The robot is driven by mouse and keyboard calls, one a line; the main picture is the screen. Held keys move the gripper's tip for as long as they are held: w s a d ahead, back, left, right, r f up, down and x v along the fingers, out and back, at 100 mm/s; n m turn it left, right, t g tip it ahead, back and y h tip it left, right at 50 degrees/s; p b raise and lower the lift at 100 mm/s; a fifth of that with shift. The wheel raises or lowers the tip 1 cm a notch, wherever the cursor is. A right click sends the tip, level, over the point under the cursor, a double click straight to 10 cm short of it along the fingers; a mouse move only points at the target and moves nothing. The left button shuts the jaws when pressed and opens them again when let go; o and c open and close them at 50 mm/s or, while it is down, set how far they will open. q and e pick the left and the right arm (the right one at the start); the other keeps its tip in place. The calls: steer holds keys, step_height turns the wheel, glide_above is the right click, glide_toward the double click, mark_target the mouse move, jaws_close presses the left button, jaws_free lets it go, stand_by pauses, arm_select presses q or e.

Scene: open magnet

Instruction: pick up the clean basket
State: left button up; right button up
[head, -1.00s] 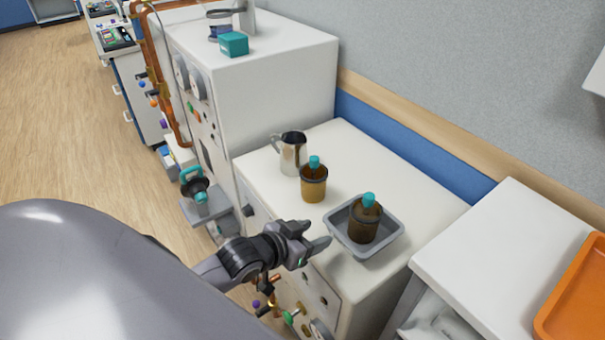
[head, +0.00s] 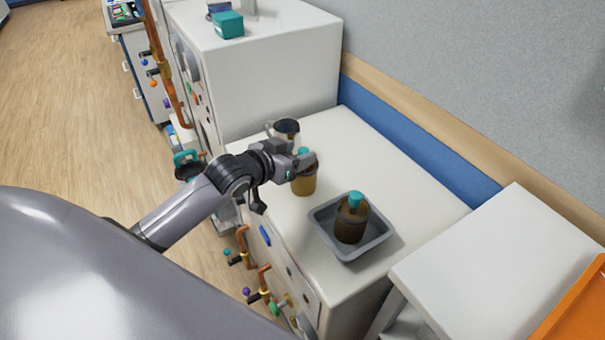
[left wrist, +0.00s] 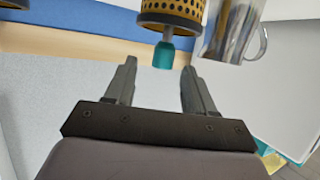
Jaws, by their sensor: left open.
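The lighter amber basket (head: 304,184) stands upright on the white counter. I take it as the clean one. In the left wrist view it is a yellow perforated cup (left wrist: 172,14) with a teal knob (left wrist: 163,54). My left gripper (head: 301,161) is at the knob's height and partly hides it. A darker brown basket (head: 351,222) with a teal knob stands in a grey tray (head: 330,242). My right gripper is not in view.
A metal jug (head: 287,129) stands just behind the amber basket and also shows in the wrist view (left wrist: 228,38). A tall white cabinet (head: 270,75) rises at the back left. A wall borders the right. The counter (head: 385,170) is clear behind the tray.

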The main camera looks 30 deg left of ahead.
arm_select(q)
steer(key=shift+x, duration=2.7)
steer(key=shift+f, duration=0.15)
jaws_close()
